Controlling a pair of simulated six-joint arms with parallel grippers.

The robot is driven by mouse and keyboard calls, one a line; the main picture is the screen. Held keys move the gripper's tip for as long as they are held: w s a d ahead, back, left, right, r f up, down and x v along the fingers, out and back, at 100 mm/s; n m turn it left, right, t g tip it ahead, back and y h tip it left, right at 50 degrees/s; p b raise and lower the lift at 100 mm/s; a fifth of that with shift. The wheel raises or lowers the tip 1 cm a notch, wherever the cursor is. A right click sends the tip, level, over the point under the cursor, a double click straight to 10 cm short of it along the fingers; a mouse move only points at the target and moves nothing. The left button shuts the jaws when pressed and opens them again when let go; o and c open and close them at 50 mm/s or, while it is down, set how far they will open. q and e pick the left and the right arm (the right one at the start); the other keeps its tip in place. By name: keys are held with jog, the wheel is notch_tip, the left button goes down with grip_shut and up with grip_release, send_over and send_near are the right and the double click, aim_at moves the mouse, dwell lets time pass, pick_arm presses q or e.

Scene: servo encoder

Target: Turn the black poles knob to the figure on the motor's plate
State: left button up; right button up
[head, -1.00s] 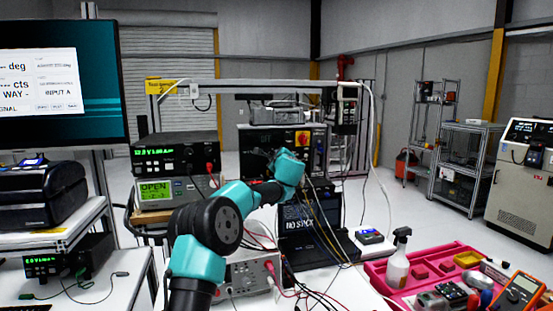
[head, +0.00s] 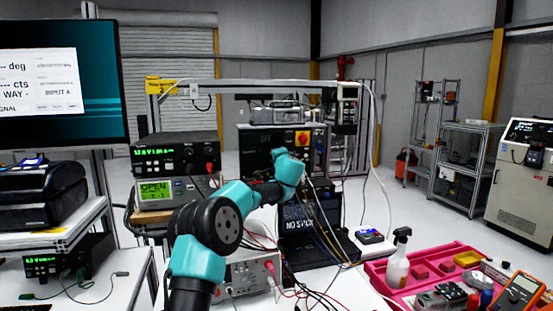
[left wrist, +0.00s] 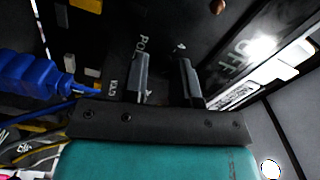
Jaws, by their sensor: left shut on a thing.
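My left gripper (head: 277,156) reaches the front of a black control box (head: 256,140) at mid-picture in the head view. In the left wrist view, its two fingers (left wrist: 163,68) are shut on the black poles knob (left wrist: 164,78), one finger on each side. The knob is dark against the dark panel, and its pointer position cannot be made out. The panel lettering "POL" shows beside the left finger, partly cut off. The teal wrist hides part of the panel in the head view. I cannot pick out the motor's plate or read its figure. My right gripper is not in view.
A blue connector (left wrist: 35,78) and cables lie left of the fingers in the left wrist view. Loose leads cross the bench. A pink tray (head: 377,270) with a spray bottle (head: 398,262) is at right.

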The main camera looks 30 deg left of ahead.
pick_arm(q)
jog(key=shift+n, duration=0.6)
jog(key=o, duration=0.9)
jog(key=shift+o, duration=0.2)
jog(key=shift+s+d, duration=0.1)
jog(key=v, duration=1.7)
